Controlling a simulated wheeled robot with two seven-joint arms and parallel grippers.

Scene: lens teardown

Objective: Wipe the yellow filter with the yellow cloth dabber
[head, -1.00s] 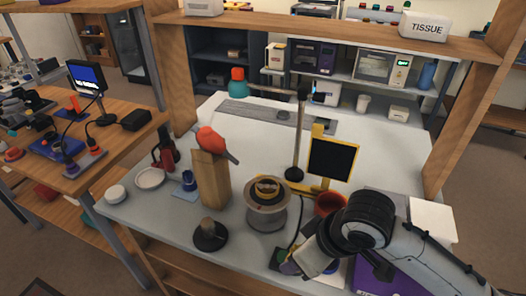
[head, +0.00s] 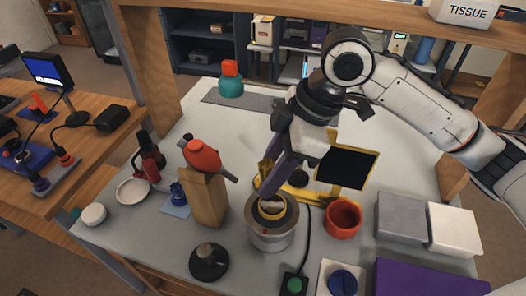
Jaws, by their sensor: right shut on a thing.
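A yellow ring (head: 281,208), which looks like the yellow filter, sits in the top of a round silver holder (head: 271,236) near the front middle of the table. My right gripper (head: 268,193) comes down from above, tilted, with its long dark fingers ending just over the ring. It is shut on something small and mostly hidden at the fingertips. I cannot make out clearly whether this is the yellow cloth dabber, or whether it touches the filter. A yellow patch (head: 263,171) shows just left of the fingers; what it belongs to is unclear. My left gripper is out of view.
A wooden block (head: 207,200) with a red-orange tool (head: 203,155) stands left of the holder. A black round base (head: 209,262) lies in front.

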